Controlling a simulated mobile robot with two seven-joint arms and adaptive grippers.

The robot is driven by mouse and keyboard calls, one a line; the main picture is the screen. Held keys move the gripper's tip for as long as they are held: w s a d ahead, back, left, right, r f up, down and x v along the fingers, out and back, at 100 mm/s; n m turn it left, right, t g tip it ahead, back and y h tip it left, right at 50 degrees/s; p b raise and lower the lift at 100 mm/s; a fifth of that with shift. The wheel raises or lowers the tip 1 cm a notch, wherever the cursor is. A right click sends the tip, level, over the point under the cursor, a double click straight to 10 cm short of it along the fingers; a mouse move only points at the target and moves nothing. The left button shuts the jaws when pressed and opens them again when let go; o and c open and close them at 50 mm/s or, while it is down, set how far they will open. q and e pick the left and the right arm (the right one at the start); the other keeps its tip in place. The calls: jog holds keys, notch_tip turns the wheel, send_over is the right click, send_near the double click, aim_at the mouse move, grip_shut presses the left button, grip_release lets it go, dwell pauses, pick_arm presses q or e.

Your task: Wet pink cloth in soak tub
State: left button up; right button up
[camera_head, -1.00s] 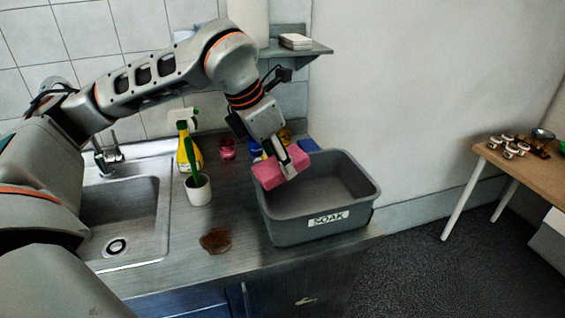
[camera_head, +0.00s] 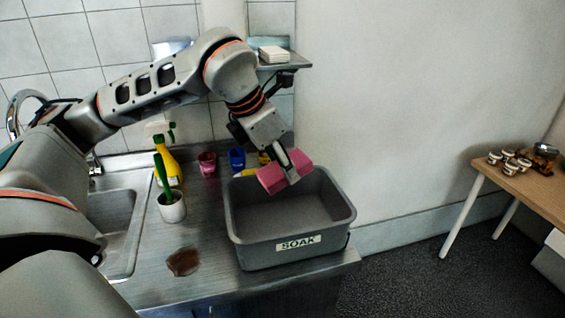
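The pink cloth (camera_head: 272,179) is a folded block held at the tip of my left gripper (camera_head: 293,172). The gripper is shut on it, above the back left part of the soak tub. The grey tub (camera_head: 245,252) stands on the counter and has a white label reading SOAK. Its visible floor looks bare; I cannot tell whether it holds water. The cloth appears above the tub's rim, not on its floor. My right gripper is not in view.
A yellow spray bottle (camera_head: 172,165), a white pot with a green brush (camera_head: 171,208), a red cup (camera_head: 207,163) and a blue cup (camera_head: 237,158) stand left of and behind the tub. A brown stain (camera_head: 183,262) lies in front. A sink (camera_head: 110,225) is at left.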

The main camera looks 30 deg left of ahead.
pick_arm(q)
notch_tip(320, 180, down, 4)
jog(key=b, duration=0.3)
jog(key=shift+f, duration=0.2)
jog(key=shift+w+f+b, duration=0.1)
jog(key=shift+f+b, duration=2.3)
jog(key=shift+f, duration=1.35)
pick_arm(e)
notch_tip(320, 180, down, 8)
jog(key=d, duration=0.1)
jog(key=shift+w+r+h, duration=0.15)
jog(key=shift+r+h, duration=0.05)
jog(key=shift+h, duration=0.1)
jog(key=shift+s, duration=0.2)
pick_arm(q)
jog(key=shift+r, duration=0.1)
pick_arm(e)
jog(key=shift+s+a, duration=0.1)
